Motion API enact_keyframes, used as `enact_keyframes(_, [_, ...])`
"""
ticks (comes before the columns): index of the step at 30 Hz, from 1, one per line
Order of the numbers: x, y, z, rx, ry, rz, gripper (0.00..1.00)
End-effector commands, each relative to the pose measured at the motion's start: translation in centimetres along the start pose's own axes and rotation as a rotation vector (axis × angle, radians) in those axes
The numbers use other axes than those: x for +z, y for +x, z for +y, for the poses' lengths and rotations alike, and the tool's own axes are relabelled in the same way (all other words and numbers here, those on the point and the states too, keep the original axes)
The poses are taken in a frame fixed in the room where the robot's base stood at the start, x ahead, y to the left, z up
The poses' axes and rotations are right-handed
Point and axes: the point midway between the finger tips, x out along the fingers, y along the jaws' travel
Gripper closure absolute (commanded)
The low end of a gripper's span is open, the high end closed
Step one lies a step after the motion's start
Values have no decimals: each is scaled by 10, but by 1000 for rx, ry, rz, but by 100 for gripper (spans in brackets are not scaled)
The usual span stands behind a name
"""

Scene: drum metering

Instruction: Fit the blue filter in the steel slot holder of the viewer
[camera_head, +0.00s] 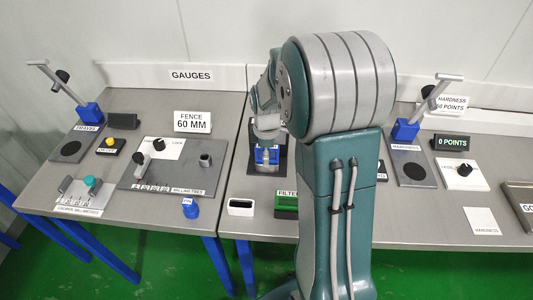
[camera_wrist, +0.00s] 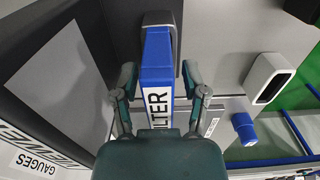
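The blue filter (camera_wrist: 157,65), with a white label partly reading FILTER, is in the middle of the wrist view. Its far end meets a grey steel piece (camera_wrist: 158,18) that looks like the slot holder; I cannot tell how deep it sits. My gripper (camera_wrist: 160,75) has a finger on each side of the filter, with gaps between fingers and filter. In the head view a blue block (camera_head: 267,157), apparently the filter, stands at a dark upright stand (camera_head: 255,140) behind my arm. My arm hides much of this area, and the gripper's body covers the filter's near end.
A white slotted block (camera_head: 241,207) and a green tray (camera_head: 286,203) by a FILTER label stand at the table's front edge. A blue knob-like piece (camera_head: 190,208) is left of them.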

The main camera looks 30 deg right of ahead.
Motion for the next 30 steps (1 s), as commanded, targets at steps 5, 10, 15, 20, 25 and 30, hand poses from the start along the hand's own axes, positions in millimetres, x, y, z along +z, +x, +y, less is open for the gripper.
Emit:
enact_keyframes(5, [0,0,0,0,0,0,36])
enact_keyframes(10, [0,-2,0,1,0,0,36])
enact_keyframes(15, [0,-23,1,4,0,1,36])
enact_keyframes(20, [-1,-56,2,5,0,1,36])
enact_keyframes(25, [-1,-90,1,4,0,1,36])
enact_keyframes(30, [-1,-112,1,1,0,0,36])
